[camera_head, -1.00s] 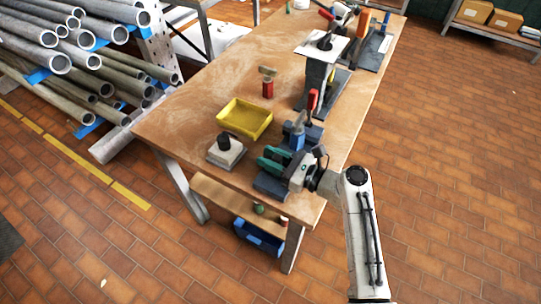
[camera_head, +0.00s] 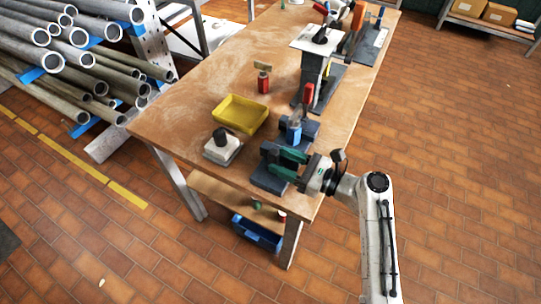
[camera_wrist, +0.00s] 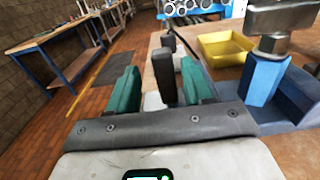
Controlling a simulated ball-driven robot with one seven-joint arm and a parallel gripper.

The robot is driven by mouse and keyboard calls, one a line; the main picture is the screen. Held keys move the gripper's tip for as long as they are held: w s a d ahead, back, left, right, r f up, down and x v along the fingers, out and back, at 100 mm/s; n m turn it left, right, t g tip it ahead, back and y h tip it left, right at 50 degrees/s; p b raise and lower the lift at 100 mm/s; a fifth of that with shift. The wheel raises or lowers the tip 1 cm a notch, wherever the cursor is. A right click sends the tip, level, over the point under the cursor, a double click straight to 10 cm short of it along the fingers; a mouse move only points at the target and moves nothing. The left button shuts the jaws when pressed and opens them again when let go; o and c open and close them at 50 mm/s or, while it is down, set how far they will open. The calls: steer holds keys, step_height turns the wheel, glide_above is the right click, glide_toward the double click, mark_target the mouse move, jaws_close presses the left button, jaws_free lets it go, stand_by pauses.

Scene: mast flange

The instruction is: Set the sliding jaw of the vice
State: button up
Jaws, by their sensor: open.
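The vice (camera_head: 270,182) is a dark blue-grey body at the bench's near right corner, partly hidden by my gripper. A blue upright block (camera_head: 294,132) stands at its far side; in the wrist view this blue block (camera_wrist: 264,82) has a grey metal piece on top and rises from a dark blue base (camera_wrist: 295,98). My gripper (camera_head: 279,160) is open, with green fingers pointing left over the vice. In the wrist view my gripper (camera_wrist: 160,68) has dark upright bars between its fingers. I cannot tell whether the fingers touch them.
A yellow tray (camera_head: 240,99) and a pale block with a black knob (camera_head: 222,152) stand left of the vice. A red-handled tool (camera_head: 263,83) and a tall clamp stand (camera_head: 313,70) are farther back. The bench's left part is clear. Pipes (camera_head: 85,50) lie beyond.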

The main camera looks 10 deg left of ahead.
steer(key=v, duration=0.5)
steer(key=shift+s+d, duration=0.15)
steer(key=shift+d, duration=0.15)
